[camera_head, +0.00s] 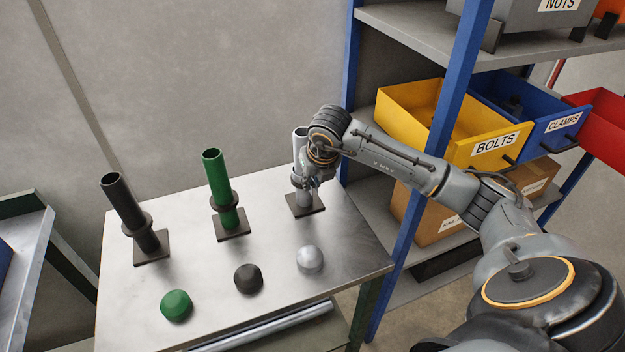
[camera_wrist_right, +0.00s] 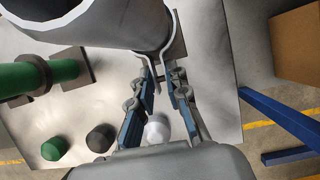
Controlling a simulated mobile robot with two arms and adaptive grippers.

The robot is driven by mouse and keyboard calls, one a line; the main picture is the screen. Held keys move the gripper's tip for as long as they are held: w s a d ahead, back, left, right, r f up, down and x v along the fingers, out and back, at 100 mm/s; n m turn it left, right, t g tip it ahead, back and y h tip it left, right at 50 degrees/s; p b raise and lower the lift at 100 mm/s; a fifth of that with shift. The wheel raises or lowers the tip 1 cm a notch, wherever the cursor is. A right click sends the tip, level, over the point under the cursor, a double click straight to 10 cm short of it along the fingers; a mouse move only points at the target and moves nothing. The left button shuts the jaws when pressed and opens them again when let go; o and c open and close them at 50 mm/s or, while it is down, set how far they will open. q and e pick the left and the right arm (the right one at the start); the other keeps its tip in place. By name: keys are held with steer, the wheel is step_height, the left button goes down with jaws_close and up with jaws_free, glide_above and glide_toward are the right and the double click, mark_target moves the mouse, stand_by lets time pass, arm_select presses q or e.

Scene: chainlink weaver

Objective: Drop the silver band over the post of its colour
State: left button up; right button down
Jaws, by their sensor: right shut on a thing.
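The silver post (camera_head: 300,135) stands upright on a dark base plate (camera_head: 306,207) at the right of the metal table. My right gripper (camera_head: 312,182) is low beside it, partly hidden by its own wrist. In the right wrist view the post's wide tube (camera_wrist_right: 85,22) fills the upper left. The fingers of the gripper (camera_wrist_right: 163,82) are shut on the end of the silver band (camera_wrist_right: 171,30), which curves along the post's side. The band appears to be around the post, but its far side is hidden. My left gripper is not in view.
A green post (camera_head: 215,175) and a black post (camera_head: 122,200) stand to the left, each with a collar low down. Green (camera_head: 176,305), black (camera_head: 248,279) and silver (camera_head: 310,259) caps lie in front. A blue-framed shelf (camera_head: 450,105) with bins stands close on the right.

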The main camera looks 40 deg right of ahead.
steer(key=c, duration=1.2)
jaws_free()
steer(key=v, duration=1.2)
steer(key=shift+s, duration=0.1)
steer(key=shift+a+f, duration=0.1)
steer(key=shift+a, duration=0.05)
